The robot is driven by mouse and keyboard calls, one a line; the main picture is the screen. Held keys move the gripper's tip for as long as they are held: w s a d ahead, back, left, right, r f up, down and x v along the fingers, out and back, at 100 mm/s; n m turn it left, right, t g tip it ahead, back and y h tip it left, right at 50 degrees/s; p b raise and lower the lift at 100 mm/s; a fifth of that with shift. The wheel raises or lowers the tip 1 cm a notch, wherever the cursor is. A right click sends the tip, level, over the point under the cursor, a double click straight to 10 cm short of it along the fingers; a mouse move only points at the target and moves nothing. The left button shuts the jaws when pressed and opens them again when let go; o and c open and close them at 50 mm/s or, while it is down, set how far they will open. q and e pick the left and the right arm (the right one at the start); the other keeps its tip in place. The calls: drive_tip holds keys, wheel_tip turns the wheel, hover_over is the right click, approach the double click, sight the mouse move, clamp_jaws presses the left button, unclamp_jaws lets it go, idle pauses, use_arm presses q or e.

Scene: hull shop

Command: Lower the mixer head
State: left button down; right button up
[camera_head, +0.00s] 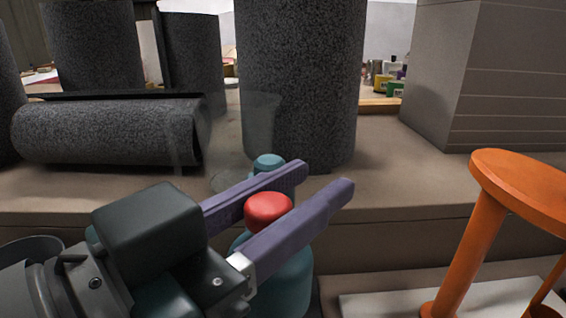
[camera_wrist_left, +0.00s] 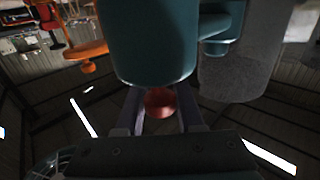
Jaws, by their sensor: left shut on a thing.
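The mixer is teal and shows partly in the head view (camera_head: 290,285), low at the centre behind my left gripper. A red knob (camera_head: 268,207) sits on its top. A smaller teal part (camera_head: 268,161) shows just beyond. My left gripper (camera_head: 323,181) has purple fingers, one on each side of the red knob, and is shut on it. In the left wrist view the red knob (camera_wrist_left: 160,102) lies between the fingers, with the large teal mixer body (camera_wrist_left: 153,40) beside it. My arm hides much of the mixer; I cannot tell the head's tilt. My right gripper is not in view.
Dark speckled rolls stand and lie on the brown bench (camera_head: 390,190), including a thick upright roll (camera_head: 300,80) behind the mixer. A grey-brown block (camera_head: 490,75) stands at the right. An orange stool (camera_head: 520,182) is at the right front. The bench between stool and roll is clear.

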sight(295, 281)
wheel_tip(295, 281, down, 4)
drive_tip(key=b, duration=0.3)
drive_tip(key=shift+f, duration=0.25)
use_arm(q)
wheel_tip(295, 281, down, 9)
drive_tip(key=shift+a+f, duration=0.1)
drive_tip(key=shift+f, duration=0.05)
drive_tip(key=c, duration=0.9)
unclamp_jaws()
drive_tip(key=shift+c, duration=0.2)
drive_tip(key=o, duration=0.4)
drive_tip(key=shift+r, duration=0.2)
drive_tip(key=shift+s, duration=0.1)
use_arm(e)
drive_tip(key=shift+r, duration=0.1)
